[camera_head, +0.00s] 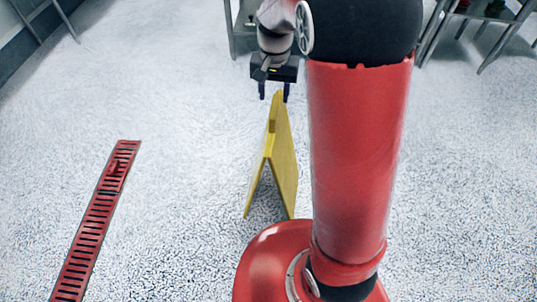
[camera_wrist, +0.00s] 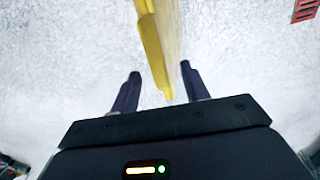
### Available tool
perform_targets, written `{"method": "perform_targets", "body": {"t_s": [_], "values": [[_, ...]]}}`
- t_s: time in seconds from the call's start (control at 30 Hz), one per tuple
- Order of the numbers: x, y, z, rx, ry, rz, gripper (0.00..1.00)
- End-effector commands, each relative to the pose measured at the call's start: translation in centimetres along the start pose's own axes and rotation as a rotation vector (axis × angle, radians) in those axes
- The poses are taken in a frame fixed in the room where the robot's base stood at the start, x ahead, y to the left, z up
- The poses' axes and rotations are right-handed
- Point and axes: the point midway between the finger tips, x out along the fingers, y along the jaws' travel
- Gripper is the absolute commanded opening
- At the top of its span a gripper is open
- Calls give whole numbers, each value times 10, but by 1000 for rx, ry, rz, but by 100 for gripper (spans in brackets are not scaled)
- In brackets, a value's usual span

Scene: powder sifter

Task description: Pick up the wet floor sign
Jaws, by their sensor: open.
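The yellow wet floor sign (camera_head: 284,165) stands upright on the speckled floor, its two panels spread in an A shape. My gripper (camera_head: 273,93) is at the sign's top edge, pointing down, with its two fingers apart. In the wrist view, the top of the sign (camera_wrist: 156,50) reaches in between the two open fingers of my gripper (camera_wrist: 160,82). The sign's near end lies between the fingertips, closer to the right finger. I cannot tell whether either finger touches it. Part of the sign's lower right side is near my red arm.
A red floor drain grate (camera_head: 97,220) runs along the floor at left; a corner of it shows in the wrist view (camera_wrist: 305,10). Metal table legs (camera_head: 432,35) stand at the back right, and others at the back left. The floor between the grate and the sign is clear.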

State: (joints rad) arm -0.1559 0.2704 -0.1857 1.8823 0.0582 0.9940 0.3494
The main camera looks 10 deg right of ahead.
Motion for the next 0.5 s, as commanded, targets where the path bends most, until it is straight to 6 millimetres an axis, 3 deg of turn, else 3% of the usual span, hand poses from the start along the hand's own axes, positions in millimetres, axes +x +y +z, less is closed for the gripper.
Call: {"method": "perform_targets", "body": {"t_s": [0.5], "values": [[66, 2, 9, -2, -3, 1, 46]]}}
